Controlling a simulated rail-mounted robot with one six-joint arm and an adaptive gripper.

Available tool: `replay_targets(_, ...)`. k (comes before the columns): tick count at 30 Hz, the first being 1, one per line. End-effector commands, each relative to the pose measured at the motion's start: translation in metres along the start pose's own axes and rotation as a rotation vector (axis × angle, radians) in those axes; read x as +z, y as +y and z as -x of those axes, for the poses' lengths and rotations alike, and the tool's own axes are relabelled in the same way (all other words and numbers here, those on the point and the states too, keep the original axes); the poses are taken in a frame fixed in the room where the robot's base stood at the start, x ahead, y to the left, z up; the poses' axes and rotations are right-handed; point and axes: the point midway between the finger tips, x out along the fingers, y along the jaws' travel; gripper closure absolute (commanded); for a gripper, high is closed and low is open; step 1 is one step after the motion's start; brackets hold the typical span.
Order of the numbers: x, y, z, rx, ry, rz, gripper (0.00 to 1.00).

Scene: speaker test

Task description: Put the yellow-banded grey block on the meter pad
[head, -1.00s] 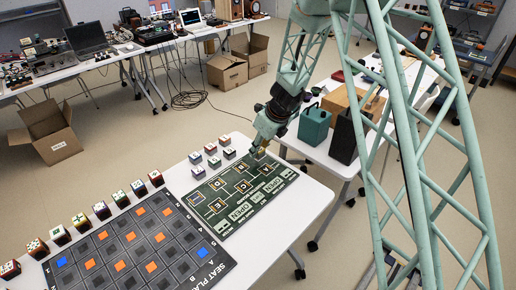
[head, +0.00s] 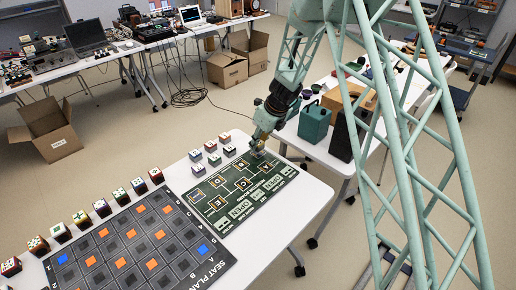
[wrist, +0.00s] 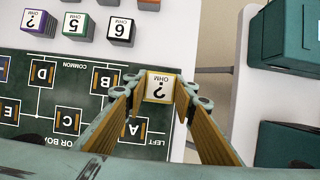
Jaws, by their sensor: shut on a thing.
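My gripper (wrist: 159,92) is shut on a block (wrist: 160,86) with a yellow edge and a white top marked "? OHM", in the wrist view. The block is near the board's edge, close to pad A (wrist: 133,130); whether it touches the board is unclear. In the head view, my gripper (head: 257,150) is at the far right part of the green circuit board (head: 243,208). Lettered pads and the word OPEN show on the board. A framed square (head: 196,197) lies at its left end; I cannot read which spot is the meter pad.
Several small cubes (head: 213,160) stand behind the board; purple (wrist: 40,22), green (wrist: 76,26) and black (wrist: 121,31) ones show in the wrist view. A dark seat-plan mat (head: 130,248) and a row of cubes lie left. Green cases (head: 314,123) stand on another table.

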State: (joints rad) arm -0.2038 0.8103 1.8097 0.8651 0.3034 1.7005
Motion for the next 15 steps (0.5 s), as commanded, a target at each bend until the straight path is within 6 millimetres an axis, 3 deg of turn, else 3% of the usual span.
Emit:
replay_targets(6, -0.008, 0.0, -0.019, 0.001, 0.001, 0.0, 0.86)
replay_targets(15, -0.01, 0.0, -0.023, 0.0, 0.0, 0.002, 0.86)
